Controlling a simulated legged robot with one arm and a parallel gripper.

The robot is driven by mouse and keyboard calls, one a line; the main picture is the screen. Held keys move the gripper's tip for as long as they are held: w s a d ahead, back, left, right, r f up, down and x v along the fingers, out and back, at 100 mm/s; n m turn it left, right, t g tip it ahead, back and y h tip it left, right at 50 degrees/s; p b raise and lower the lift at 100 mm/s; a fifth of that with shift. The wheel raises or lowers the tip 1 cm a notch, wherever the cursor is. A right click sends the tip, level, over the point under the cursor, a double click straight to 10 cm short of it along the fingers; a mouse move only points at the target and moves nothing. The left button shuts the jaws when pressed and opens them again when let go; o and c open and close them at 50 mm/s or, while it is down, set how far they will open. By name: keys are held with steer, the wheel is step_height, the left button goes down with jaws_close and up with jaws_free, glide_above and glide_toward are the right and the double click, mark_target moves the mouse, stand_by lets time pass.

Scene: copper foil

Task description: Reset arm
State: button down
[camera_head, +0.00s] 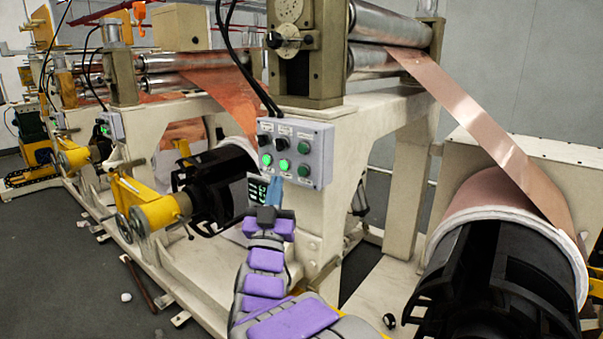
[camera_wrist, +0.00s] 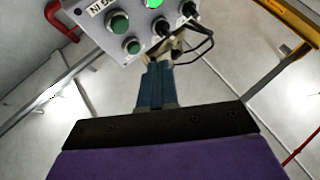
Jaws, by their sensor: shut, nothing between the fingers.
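My gripper (camera_head: 274,188) is at the end of my purple and grey arm, just below and in front of a grey control box (camera_head: 320,160). Its blue fingers are together and empty. In the wrist view, my gripper (camera_wrist: 157,72) points up toward the lower edge of the control box (camera_wrist: 92,32). The box carries green buttons and black knobs, and some buttons are lit. I cannot tell the exact gap between fingertips and box.
The cream machine frame (camera_head: 395,110) stands close behind the box. A copper foil strip (camera_head: 480,120) runs down to a large roll (camera_head: 490,190) at right. Black roller shafts (camera_head: 218,185) and a yellow hand-wheel unit (camera_head: 150,210) are at left. Grey floor (camera_head: 50,260) is open at lower left.

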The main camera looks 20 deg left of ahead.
steer(key=s+d+f+n+g, duration=0.1)
steer(key=s+d+f+g, duration=0.2)
steer(key=d+f+g, duration=0.5)
steer(key=s+d+f+n+g, duration=0.1)
steer(key=s+d+f+g, duration=0.1)
steer(key=d+f+g, duration=0.6)
steer(key=s+d+f+m+g+h, duration=0.1)
steer(key=s+d+f+g, duration=0.2)
steer(key=s+d, duration=0.3)
steer(key=s+d+f+m+g+h+b, duration=0.1)
steer(key=s+d+f+g, duration=0.3)
steer(key=s, duration=1.3)
steer(key=s+d+f+m+g+h, duration=0.1)
steer(key=s+d+f+g, duration=0.2)
steer(key=s+d, duration=0.7)
steer(key=shift+s+d+f+m+g+h, duration=0.35)
steer(key=shift+s+f, duration=0.3)
steer(key=shift+s, duration=0.45)
steer(key=shift+a, duration=0.15)
